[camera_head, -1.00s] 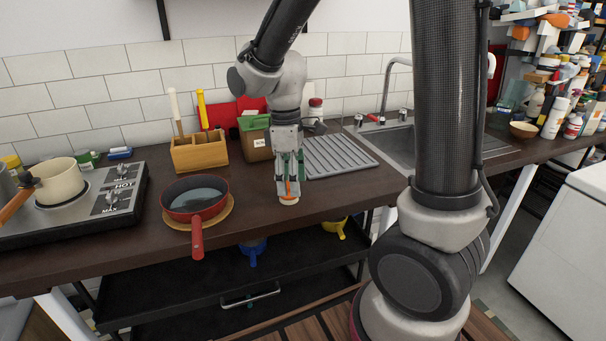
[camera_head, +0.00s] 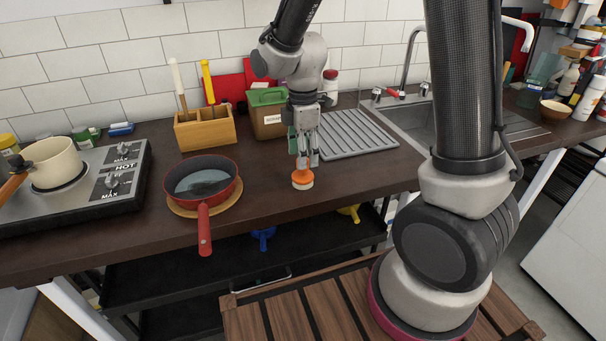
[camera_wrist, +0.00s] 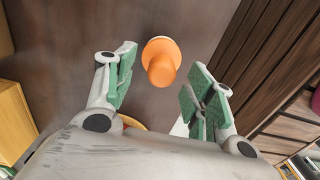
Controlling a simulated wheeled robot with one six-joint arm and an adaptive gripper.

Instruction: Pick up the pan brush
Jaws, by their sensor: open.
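The pan brush (camera_head: 302,179) stands on the dark counter near its front edge, with an orange knob on top and a pale round base. In the wrist view the brush (camera_wrist: 161,62) lies ahead of the fingertips, roughly centred between them. My gripper (camera_head: 305,161) points down just above and behind the brush in the head view. In the wrist view its green-padded fingers (camera_wrist: 158,88) are apart with nothing between them. The brush appears free of both fingers.
A red pan (camera_head: 203,182) sits on a round mat to the left. Behind stand a wooden utensil box (camera_head: 205,131), a green-lidded brown container (camera_head: 267,118) and a grey drying rack (camera_head: 350,134). Bare counter surrounds the brush.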

